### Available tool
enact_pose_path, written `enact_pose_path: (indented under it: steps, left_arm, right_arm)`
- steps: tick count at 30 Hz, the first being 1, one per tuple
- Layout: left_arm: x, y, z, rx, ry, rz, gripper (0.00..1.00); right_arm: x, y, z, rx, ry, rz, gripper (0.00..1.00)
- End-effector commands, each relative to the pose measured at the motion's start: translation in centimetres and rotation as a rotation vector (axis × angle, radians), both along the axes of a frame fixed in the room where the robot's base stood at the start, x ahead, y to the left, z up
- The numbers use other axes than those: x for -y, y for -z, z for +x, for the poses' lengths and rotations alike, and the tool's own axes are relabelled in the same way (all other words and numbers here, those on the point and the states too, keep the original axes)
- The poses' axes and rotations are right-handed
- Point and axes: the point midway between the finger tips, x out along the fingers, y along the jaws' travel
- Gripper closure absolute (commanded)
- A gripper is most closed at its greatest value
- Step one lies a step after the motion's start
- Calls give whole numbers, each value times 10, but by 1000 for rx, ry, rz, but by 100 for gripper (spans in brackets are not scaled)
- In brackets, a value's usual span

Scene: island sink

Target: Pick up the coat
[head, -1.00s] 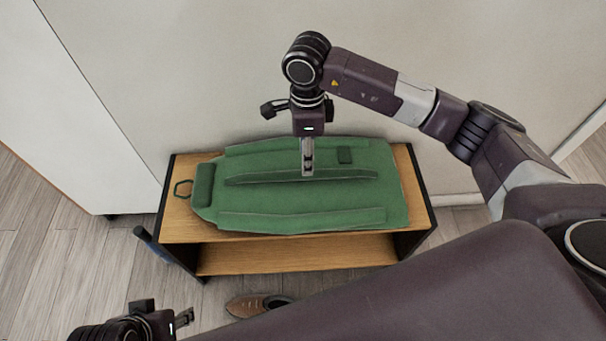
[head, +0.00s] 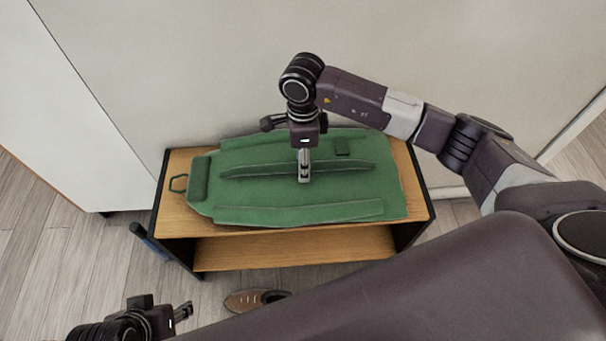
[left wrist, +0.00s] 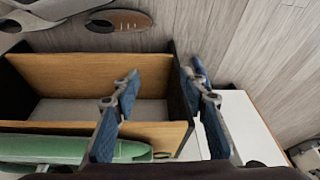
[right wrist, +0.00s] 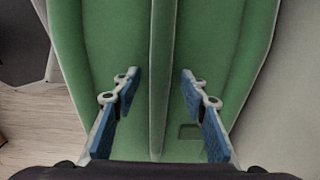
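The green coat (head: 350,195) lies flat on top of a wooden bench, with a raised ridge along its middle and a hanger loop at its left end. My right gripper (head: 304,178) points down over the coat's middle ridge. In the right wrist view the right gripper (right wrist: 160,95) is open, with its fingers on either side of the ridge of the coat (right wrist: 215,50). My left gripper (head: 185,313) is at the bottom left, away from the coat. In the left wrist view the left gripper (left wrist: 160,90) is open and empty; part of the coat (left wrist: 50,148) shows at the lower left.
The wooden bench (head: 175,225) has black side panels and an open lower shelf (head: 295,250). A brown shoe (head: 245,300) is on the floor in front. A blue-handled thing (head: 147,240) stands at the bench's left side. A wall (head: 200,70) is behind the bench.

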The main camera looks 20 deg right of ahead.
Motion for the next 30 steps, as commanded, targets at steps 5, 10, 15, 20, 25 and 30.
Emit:
enact_pose_path:
  steps: [5, 10, 15, 20, 25, 30]
  left_arm:
    - [1, 0, 2, 8, 1, -2, 60]
    - [1, -1, 5, 21, 1, -4, 60]
    - [2, -2, 8, 32, 3, -7, 60]
    - [3, -2, 10, 39, 3, -8, 60]
    - [4, -3, 13, 49, 4, -10, 60]
    - [5, -4, 16, 63, 5, -13, 60]
  right_arm:
    - [0, 0, 0, 0, 0, 0, 60]
    - [0, 1, 0, 0, 0, 0, 60]
    - [0, 1, 0, 0, 0, 0, 60]
    - [0, 2, 0, 0, 0, 0, 60]
    - [0, 2, 0, 0, 0, 0, 60]
    - [0, 3, 0, 0, 1, 0, 60]
